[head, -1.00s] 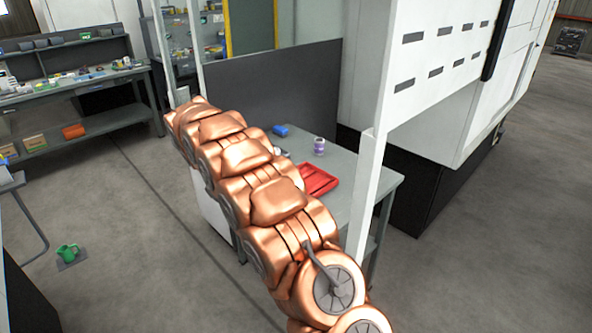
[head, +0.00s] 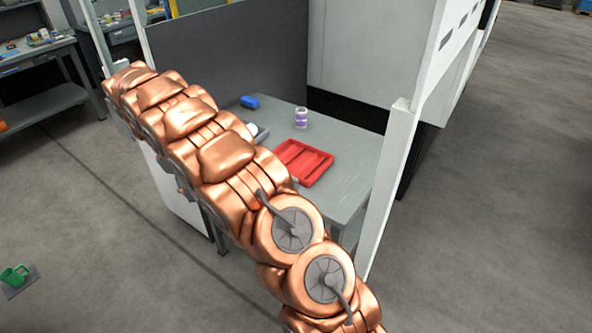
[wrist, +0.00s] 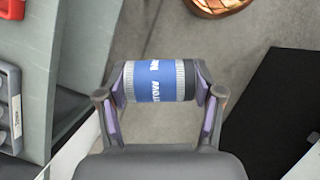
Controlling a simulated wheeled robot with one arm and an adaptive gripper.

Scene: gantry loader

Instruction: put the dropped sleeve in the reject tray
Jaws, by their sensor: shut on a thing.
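My gripper (wrist: 160,84) is shut on the sleeve (wrist: 152,82), a short cylinder with a blue label, white lettering and grey ribbed ends. It lies crosswise between the two finger pads, above the grey floor. The head view does not show my gripper or the sleeve; my copper arm crosses the middle there. The red reject tray (head: 318,165) lies on the grey table, with raised dividers inside and its left part close behind my arm. A red corner (wrist: 12,8) at the upper left of the wrist view may be the same tray.
The grey table (head: 347,150) also bears a purple-and-white jar (head: 301,118) and a blue block (head: 250,102). A white post (head: 392,190) stands at its right front corner. A dark panel (head: 235,60) closes the back.

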